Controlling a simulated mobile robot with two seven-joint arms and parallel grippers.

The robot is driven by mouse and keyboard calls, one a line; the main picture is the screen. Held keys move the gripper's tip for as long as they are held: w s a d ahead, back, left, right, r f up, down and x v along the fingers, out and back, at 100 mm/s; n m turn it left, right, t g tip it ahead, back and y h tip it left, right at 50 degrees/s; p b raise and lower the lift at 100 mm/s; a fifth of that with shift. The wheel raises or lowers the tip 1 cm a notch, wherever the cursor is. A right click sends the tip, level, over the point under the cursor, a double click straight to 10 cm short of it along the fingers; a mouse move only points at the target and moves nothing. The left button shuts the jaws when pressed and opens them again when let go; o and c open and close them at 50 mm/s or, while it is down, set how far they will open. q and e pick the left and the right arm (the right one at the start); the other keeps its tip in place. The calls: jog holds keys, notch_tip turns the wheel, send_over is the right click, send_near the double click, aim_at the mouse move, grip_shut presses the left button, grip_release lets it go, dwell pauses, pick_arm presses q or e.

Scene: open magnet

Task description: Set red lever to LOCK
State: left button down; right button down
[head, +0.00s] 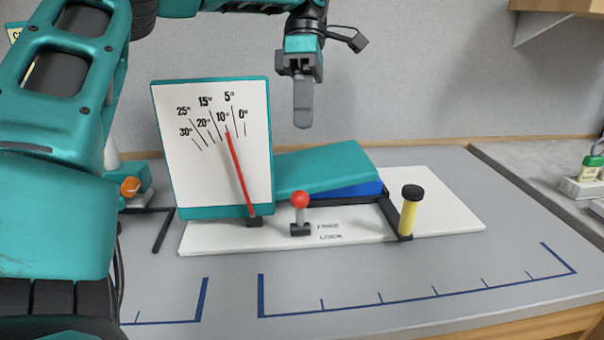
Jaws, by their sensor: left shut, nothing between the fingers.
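The red lever (300,201) has a red ball knob on a short grey stem and a dark base. It stands upright on the white board (450,212). The labels FREE and LOCK (330,237) are printed on the board to the right of its base, FREE above LOCK. I cannot tell which setting the lever is at. My left gripper (303,115) points down above the board, its fingers shut and empty. It is well above the lever knob, apart from it. My right gripper is not in view.
A dial panel (180,120) with a red pointer stands left of the lever. A tilted teal plate (330,168) over a blue block (350,190) lies behind it. A yellow post with a black cap (409,213) stands to the right. The bench front (420,310) is clear.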

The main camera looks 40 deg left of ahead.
aim_at(302, 186)
pick_arm(q)
jog(key=shift+f, duration=0.15)
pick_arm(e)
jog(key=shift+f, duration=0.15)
